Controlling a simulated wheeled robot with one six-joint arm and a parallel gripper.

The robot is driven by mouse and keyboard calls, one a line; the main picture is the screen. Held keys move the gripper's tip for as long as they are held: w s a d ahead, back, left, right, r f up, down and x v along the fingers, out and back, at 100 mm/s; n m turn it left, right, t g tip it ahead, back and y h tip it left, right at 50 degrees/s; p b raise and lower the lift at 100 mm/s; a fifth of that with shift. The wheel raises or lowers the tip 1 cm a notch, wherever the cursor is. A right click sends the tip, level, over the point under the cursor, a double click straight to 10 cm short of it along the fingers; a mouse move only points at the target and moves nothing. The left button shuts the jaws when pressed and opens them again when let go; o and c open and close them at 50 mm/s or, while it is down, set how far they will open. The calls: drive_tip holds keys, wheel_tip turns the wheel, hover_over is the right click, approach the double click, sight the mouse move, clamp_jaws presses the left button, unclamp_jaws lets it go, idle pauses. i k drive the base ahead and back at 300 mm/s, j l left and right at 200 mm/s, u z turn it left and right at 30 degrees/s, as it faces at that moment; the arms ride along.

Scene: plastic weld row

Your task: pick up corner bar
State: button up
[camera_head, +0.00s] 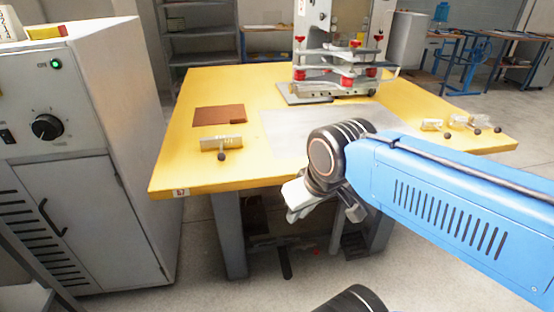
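A pale bar with a dark round knob (212,143) lies near the left front of the yellow table (170,165). Several smaller clear pieces with dark knobs (432,125) lie near the table's right edge. I cannot tell for sure which of these is the corner bar. My gripper (300,205) hangs at the end of the blue arm, in front of the table's front edge. In the picture it is to the right of the pale bar and lower, apart from it. Its fingers are seen at an angle, so I cannot tell whether they are open. I see nothing held in it.
A brown mat (212,115) lies behind the pale bar. A grey sheet (290,127) covers the table's middle, partly behind my arm. A press with red knobs (332,55) stands at the back. A grey cabinet (62,190) stands left of the table.

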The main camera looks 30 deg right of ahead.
sight(480, 121)
drive_tip(key=z, duration=2.1)
